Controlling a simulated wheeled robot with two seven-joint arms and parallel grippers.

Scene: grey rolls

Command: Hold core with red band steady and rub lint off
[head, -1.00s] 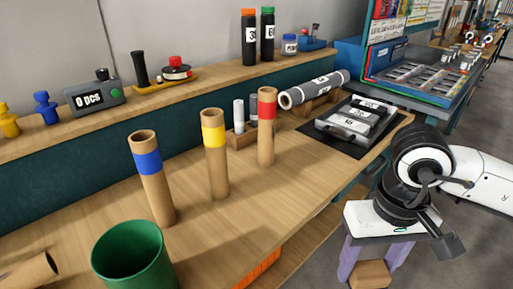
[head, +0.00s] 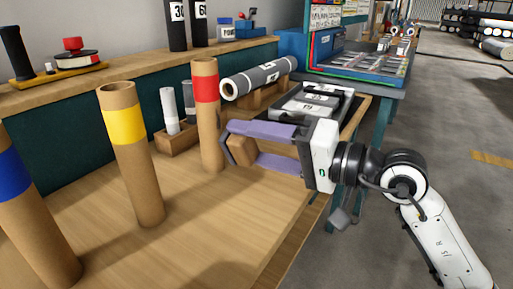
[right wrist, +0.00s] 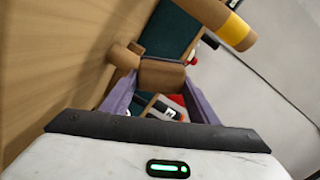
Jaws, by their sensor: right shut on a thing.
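The core with the red band (head: 207,125) stands upright on the bench, its red band near the top. My right gripper (head: 242,150), with purple fingers, comes in from the right and is shut on a small brown block (head: 243,151). The block is just right of the core, below the band; I cannot tell whether they touch. The right wrist view also shows the block (right wrist: 162,74) between the fingers. No lint can be made out on the core. My left gripper is out of view.
A core with a yellow band (head: 131,150) and one with a blue band (head: 35,220) stand left. A wooden holder (head: 176,141) with small rolls is behind. A dark grey roll (head: 259,77) lies on a rack. The front of the bench (head: 205,225) is clear.

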